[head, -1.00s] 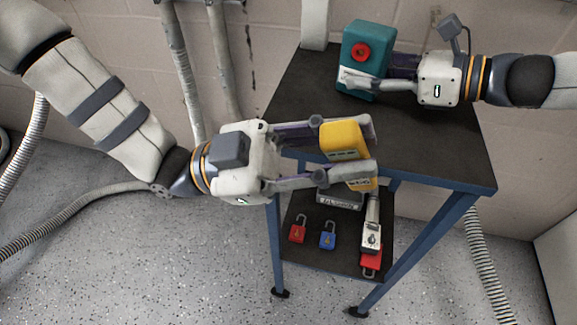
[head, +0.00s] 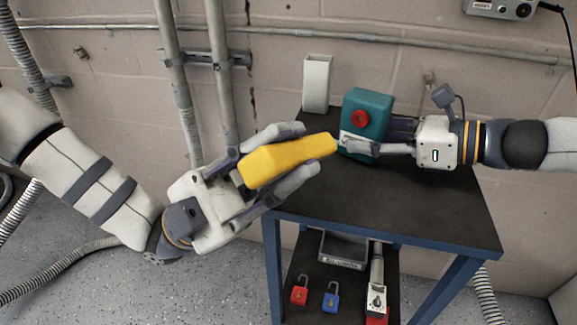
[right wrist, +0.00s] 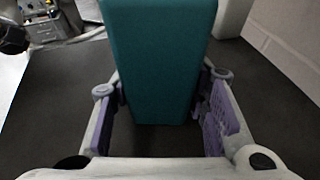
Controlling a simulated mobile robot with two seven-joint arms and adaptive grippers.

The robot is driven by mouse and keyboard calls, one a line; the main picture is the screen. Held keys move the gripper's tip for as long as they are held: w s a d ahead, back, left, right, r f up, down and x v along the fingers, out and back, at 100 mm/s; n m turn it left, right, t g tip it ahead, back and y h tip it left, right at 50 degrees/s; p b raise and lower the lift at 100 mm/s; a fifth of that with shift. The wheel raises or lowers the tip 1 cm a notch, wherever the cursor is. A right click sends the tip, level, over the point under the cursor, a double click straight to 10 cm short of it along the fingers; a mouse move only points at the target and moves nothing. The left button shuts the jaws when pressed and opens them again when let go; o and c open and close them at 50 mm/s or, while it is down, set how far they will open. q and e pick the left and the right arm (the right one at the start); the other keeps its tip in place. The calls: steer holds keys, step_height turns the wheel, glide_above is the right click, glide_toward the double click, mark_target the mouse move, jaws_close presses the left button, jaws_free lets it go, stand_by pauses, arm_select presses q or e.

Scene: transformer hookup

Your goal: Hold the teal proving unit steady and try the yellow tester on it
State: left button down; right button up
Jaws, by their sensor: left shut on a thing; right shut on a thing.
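The teal proving unit (head: 368,106), with a red round button on its face, stands upright on the dark table top. My right gripper (head: 362,142) is shut on it from the right. In the right wrist view the unit (right wrist: 158,60) sits between the two finger pads. My left gripper (head: 285,152) is shut on the yellow tester (head: 287,160), which is held tilted in the air left of the unit. The tester's right end points toward the unit; in the picture a small gap shows between them. The tester's display face is not visible.
The blue-framed table (head: 430,205) has clear room at the front and right. A pale open holder (head: 317,84) stands at its back left. The lower shelf holds a grey bin (head: 342,250), a red padlock (head: 300,290), a blue padlock (head: 331,296) and a white-and-red device (head: 376,290).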

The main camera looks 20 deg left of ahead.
mark_target(317, 133)
arm_select(q)
steer(key=shift+w+d, duration=0.3)
steer(key=shift+w, duration=0.65)
steer(key=shift+w+d, duration=0.35)
steer(key=shift+w, duration=0.65)
steer(key=shift+w+d, duration=0.3)
steer(key=shift+w, duration=0.65)
steer(key=shift+w+d, duration=0.2)
steer(key=shift+w, duration=0.35)
steer(key=shift+s, duration=0.1)
steer(key=shift+s+a, duration=0.35)
steer(key=shift+s, duration=0.75)
steer(key=shift+s+a, duration=0.4)
steer(key=shift+s, duration=0.65)
steer(key=shift+s+a, duration=0.35)
steer(key=shift+s, duration=0.75)
arm_select(e)
steer(key=o, duration=0.9)
steer(key=shift+o, duration=0.2)
